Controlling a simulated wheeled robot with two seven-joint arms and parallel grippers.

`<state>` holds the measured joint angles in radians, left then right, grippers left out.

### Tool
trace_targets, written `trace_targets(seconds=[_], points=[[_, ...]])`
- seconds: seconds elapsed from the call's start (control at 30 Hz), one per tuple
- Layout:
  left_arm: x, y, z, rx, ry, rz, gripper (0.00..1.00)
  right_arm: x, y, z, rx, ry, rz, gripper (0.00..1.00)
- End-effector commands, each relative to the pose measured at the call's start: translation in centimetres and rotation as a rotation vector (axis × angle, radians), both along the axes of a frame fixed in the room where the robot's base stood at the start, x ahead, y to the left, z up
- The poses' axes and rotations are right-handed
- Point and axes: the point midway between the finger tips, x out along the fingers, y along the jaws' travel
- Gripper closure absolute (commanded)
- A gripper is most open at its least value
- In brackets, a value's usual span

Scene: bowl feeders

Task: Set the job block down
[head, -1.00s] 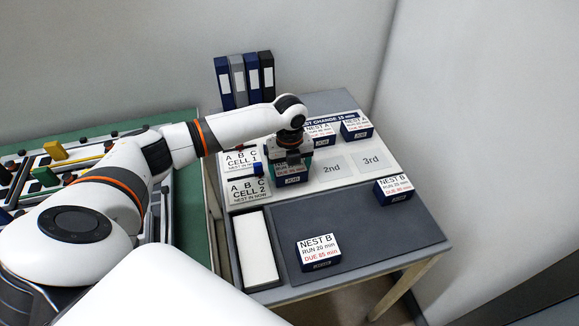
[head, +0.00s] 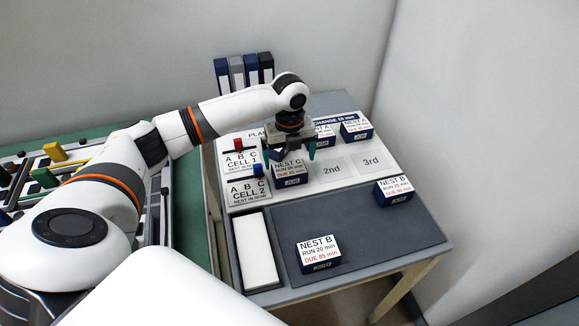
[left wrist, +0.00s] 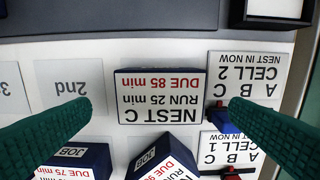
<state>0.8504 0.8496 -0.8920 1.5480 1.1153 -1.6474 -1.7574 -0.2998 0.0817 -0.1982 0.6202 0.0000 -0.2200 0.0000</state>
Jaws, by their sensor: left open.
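The job block NEST C (head: 290,172), labelled RUN 25 min and DUE 85 min, sits on the white planning board (head: 318,187) in the place left of the 2nd square, beside the CELL 2 card. In the left wrist view the same block (left wrist: 160,97) lies flat, label up, between my fingers. My left gripper (head: 290,151) is open and just above the block. In the left wrist view its green fingers (left wrist: 160,108) are wide apart, with clear gaps to the block. My right gripper is not in view.
One NEST B block (head: 394,191) stands at the right edge, another (head: 319,253) on the grey mat (head: 375,240). The 2nd (head: 331,169) and 3rd (head: 371,160) squares are empty. Binders (head: 244,72) stand behind.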

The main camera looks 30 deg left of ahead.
Motion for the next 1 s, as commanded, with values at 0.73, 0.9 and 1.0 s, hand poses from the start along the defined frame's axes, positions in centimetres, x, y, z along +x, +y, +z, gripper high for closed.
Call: trace_targets(seconds=[0.73,0.9,1.0], points=[[0.0,0.0,6.6,-0.001,0.001,0.001,0.0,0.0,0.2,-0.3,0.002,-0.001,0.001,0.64],[0.0,0.0,6.6,-0.001,0.001,0.001,0.0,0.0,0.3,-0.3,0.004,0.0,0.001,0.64],[0.0,0.0,6.7,-0.001,0.001,0.001,0.0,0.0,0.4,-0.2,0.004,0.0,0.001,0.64]])
